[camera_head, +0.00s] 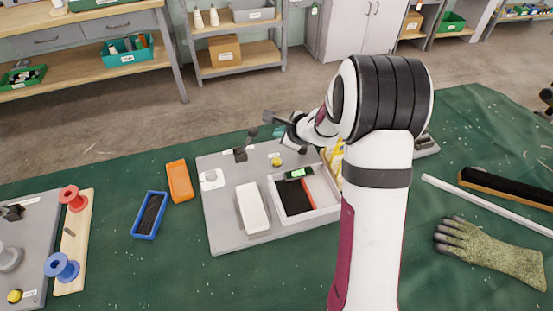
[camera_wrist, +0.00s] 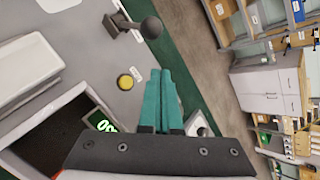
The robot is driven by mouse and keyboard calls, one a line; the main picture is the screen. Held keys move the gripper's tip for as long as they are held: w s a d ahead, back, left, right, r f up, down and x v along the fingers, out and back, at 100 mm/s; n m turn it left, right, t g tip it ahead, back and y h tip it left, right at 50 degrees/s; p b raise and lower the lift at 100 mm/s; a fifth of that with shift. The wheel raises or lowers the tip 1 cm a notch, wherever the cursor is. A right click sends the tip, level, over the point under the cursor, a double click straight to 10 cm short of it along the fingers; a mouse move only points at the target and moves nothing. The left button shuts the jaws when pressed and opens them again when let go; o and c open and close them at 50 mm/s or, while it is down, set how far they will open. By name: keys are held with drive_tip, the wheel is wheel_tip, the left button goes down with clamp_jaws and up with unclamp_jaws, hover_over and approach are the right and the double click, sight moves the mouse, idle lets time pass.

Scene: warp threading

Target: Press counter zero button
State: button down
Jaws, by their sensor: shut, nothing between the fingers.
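A round yellow button (camera_head: 276,160) sits on the grey board (camera_head: 225,236), behind a white-walled tray. It also shows in the wrist view (camera_wrist: 127,80), to the left of my fingers. A small counter display with green digits (camera_head: 298,173) stands at the tray's back edge; part of it shows in the wrist view (camera_wrist: 100,121), its reading cut off. My gripper (camera_head: 279,132) is above the back of the board, beyond the button in the head view. Its teal fingers (camera_wrist: 163,84) are shut together and empty. I see no contact with the button.
A lever with a dark ball knob (camera_wrist: 151,27) stands close to the button and my fingers. The white tray (camera_head: 310,216) and a white block (camera_head: 252,208) are on the board. An orange box (camera_head: 180,181) and a blue tray (camera_head: 149,216) lie left of it.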

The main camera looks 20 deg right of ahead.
sight(279, 163)
wheel_tip(279, 163, down, 8)
drive_tip(key=shift+f, duration=0.1)
idle(0.4)
drive_tip(key=shift+f, duration=0.1)
idle(1.8)
drive_tip(key=shift+f, duration=0.3)
drive_tip(key=shift+f, duration=0.45)
idle(0.5)
idle(0.3)
drive_tip(key=shift+r, duration=0.85)
drive_tip(key=shift+r, duration=2.5)
